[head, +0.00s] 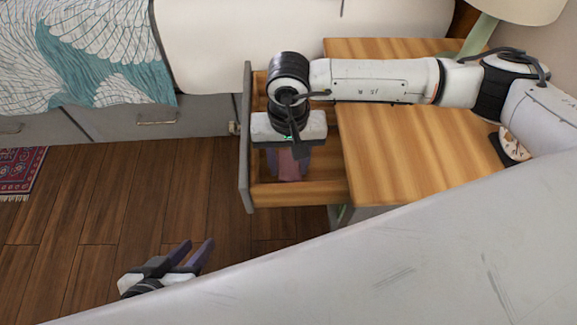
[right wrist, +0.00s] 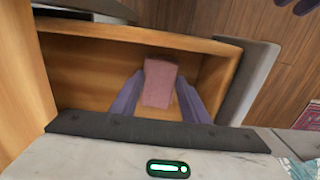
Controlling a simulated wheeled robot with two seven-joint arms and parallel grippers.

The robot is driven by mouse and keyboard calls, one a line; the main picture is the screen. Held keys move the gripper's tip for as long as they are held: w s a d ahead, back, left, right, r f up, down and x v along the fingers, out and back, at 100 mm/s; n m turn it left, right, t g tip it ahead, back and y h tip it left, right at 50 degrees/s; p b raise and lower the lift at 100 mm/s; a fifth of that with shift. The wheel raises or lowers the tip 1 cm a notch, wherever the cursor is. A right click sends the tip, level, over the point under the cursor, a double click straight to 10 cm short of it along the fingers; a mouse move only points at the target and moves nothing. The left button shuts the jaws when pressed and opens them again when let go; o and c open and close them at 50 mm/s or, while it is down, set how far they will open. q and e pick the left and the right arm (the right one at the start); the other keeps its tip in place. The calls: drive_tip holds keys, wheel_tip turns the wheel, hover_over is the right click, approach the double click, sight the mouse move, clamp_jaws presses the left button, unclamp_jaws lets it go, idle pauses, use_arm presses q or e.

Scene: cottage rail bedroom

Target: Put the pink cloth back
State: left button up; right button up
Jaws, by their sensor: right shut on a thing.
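The pink cloth (head: 291,167) is between the purple fingers of my right gripper (head: 287,178), over the open drawer (head: 246,165). In the right wrist view the cloth (right wrist: 159,82) is a small folded pink block. My right gripper (right wrist: 160,90) is shut on it, with one finger on each side. The drawer's wooden walls and floor (right wrist: 90,78) surround it in that view. I cannot tell whether the cloth touches the drawer floor. My left gripper (head: 199,245) is open and empty, low over the wooden floor.
The drawer sticks out to the left of the wooden nightstand (head: 385,150). A lamp (head: 490,25) and a small round dish (head: 512,147) are on the nightstand. A bed (head: 225,45) with grey under-drawers stands behind. A red rug (head: 20,170) lies at the left.

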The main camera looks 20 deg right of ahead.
sight(289, 165)
use_arm(q)
drive_tip(key=shift+d+f, duration=0.1)
use_arm(e)
drive_tip(key=shift+f, duration=0.65)
drive_tip(key=shift+f, duration=0.15)
drive_tip(key=o, duration=1.1)
use_arm(q)
drive_tip(key=shift+d, duration=0.1)
use_arm(e)
drive_tip(key=shift+r, duration=0.5)
use_arm(q)
drive_tip(key=a+r+p, duration=0.1)
drive_tip(key=t+p, duration=0.1)
drive_tip(key=shift+s+a+r+n+p, duration=0.2)
drive_tip(key=shift+a+r+n+p, duration=0.1)
drive_tip(key=shift+a+r+p, duration=0.1)
use_arm(e)
wheel_tip(289, 165, up, 11)
drive_tip(key=shift+r, duration=0.2)
